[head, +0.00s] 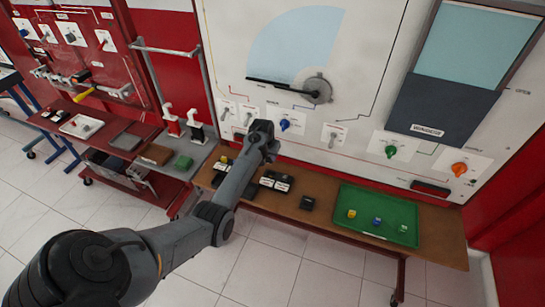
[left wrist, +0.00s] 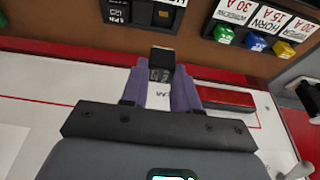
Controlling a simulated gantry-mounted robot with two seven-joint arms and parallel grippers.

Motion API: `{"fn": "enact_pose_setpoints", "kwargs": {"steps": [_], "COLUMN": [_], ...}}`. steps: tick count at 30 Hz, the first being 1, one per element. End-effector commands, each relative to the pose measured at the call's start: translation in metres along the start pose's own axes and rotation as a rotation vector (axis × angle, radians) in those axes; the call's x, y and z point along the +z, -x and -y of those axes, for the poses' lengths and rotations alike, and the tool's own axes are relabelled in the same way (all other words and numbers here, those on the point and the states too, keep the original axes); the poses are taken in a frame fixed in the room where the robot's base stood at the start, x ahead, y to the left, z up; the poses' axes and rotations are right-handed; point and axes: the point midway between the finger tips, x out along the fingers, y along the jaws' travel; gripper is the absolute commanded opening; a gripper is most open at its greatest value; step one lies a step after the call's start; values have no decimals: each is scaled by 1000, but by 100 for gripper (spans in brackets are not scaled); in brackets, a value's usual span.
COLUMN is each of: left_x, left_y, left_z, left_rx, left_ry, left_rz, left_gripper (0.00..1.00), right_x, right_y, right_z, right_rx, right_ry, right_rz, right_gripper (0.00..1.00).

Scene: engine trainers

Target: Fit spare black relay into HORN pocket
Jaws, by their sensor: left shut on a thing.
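My left gripper (head: 264,148) is in front of the lower edge of the white panel, above the wooden bench. In the left wrist view its two purple fingers (left wrist: 162,88) are shut on a small black relay (left wrist: 161,66). A black block with white labels (head: 275,182) stands on the bench below. In the wrist view, part of a black block (left wrist: 140,14) shows at the top edge, with a dark opening and yellowish parts inside. A HORN 15 A label (left wrist: 267,19) shows upside down on another block, above a blue fuse (left wrist: 256,42). The relay is apart from both blocks.
A green tray (head: 350,193) with yellow, blue and green pieces stands at the bench's right. A small black box (head: 307,203) is left of it. The panel (head: 330,110) with knobs and switches rises close behind the gripper. My forearm hides part of the bench.

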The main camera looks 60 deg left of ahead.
Motion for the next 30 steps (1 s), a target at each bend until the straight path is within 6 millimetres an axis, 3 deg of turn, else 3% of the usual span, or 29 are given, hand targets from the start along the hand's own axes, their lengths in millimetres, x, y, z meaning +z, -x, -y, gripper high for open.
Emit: {"fn": "enact_pose_setpoints", "kwargs": {"steps": [11,25,30], "left_x": [6,17,20], "left_y": [-16,-53,-61], "left_z": [0,0,0], "left_rx": [0,0,1], "left_ry": [-1,-1,-1], "left_rz": [1,1,1], "left_gripper": [1,1,1], "right_x": [5,18,18], "right_y": [-18,-59,-60], "right_z": [-1,3,4], "right_rx": [5,-3,-4], "right_ry": [3,-6,-6], "right_rz": [-1,-2,0], "right_gripper": [80,80,80]}}
